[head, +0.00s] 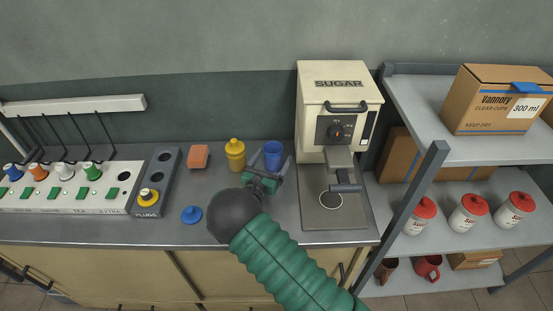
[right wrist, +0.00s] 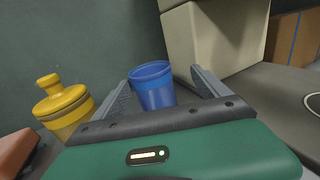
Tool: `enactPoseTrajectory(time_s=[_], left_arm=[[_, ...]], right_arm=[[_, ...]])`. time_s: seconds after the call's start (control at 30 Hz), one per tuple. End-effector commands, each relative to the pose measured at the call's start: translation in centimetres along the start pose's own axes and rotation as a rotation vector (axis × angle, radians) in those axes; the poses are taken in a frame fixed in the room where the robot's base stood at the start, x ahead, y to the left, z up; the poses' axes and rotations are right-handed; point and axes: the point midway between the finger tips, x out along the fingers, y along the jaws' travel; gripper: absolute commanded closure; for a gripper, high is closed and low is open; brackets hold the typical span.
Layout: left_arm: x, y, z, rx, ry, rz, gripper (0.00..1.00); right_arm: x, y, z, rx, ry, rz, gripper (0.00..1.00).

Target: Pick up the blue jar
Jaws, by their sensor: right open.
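The blue jar (head: 273,153) stands upright on the grey counter, just left of the sugar press. It looks like an open-topped blue cup and also shows in the right wrist view (right wrist: 153,88), between the two fingers. My right gripper (head: 269,165) is open, with its fingers pointing at the jar. In the right wrist view the fingers (right wrist: 162,90) lie to the left and right of the jar, and its lower part is hidden behind the gripper body. I cannot tell whether the fingers touch it. My left gripper is not in view.
A yellow jar with a lid (head: 235,155) stands close left of the gripper. The sugar press (head: 315,95) stands close right. An orange block (head: 198,157) and a blue lid (head: 191,214) lie on the counter. A plug rack (head: 155,185) and a shelf (head: 460,150) flank the area.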

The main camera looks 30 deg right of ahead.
Motion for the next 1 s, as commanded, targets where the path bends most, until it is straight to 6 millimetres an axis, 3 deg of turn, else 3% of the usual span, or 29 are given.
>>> enactPoseTrajectory(time_s=[0.5, 0.73, 1.0], left_arm=[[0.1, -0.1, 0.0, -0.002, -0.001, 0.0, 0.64], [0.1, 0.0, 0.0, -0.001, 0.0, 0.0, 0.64], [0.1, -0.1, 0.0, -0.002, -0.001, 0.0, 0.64]], right_arm=[[7.7, 0.2, 0.5, 0.003, 0.005, -0.002, 0.15], [7.8, 0.4, 0.6, 0.0, 0.003, 0.0, 0.15], [7.7, 0.5, 0.6, 0.0, 0.002, 0.0, 0.52]])
